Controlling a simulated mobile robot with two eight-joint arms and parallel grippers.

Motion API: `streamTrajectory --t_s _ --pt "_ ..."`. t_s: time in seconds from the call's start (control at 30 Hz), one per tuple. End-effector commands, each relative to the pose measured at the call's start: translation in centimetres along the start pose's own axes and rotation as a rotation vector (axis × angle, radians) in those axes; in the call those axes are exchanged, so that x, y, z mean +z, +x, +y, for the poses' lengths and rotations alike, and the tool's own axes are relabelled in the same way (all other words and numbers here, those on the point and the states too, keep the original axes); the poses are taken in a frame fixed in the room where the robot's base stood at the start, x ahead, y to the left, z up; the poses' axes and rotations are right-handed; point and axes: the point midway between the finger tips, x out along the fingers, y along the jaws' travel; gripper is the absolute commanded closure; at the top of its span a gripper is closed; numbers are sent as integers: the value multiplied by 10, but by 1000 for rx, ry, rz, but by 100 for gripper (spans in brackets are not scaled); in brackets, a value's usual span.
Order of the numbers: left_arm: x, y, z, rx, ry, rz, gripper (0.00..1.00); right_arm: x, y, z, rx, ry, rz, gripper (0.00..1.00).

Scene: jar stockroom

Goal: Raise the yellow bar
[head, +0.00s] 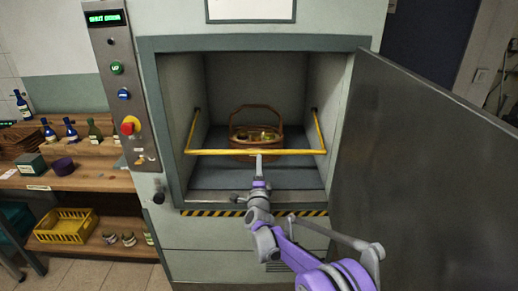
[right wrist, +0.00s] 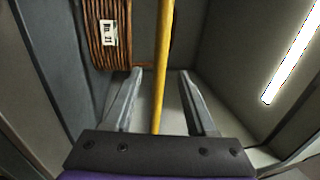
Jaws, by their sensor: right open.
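The yellow bar (head: 220,152) spans the front of the open compartment, its side arms reaching back to pivots on both inner walls. My right gripper (head: 258,158) is at the middle of the bar, in front of the opening. In the right wrist view the yellow bar (right wrist: 165,40) runs between the two open fingers of my right gripper (right wrist: 161,74), with a gap on each side. The fingers are not closed on it. My left gripper is not in view.
A wicker basket (head: 241,134) stands inside the compartment behind the bar; it also shows in the wrist view (right wrist: 108,55). The grey door (head: 425,170) stands open at right. A button panel (head: 108,50) is at left, beside shelves with bottles and a yellow crate (head: 67,229).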

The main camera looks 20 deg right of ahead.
Motion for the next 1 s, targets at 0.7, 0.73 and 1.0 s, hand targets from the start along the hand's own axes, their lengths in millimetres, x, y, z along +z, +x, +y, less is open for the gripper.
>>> streamTrajectory --t_s 0.7,0.73,1.0 --pt "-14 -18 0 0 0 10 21 0 102 -1 1 -3 -2 43" --pt "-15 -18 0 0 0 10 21 0 104 -1 1 -3 -2 43" --pt "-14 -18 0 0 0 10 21 0 105 -1 1 -3 -2 43"
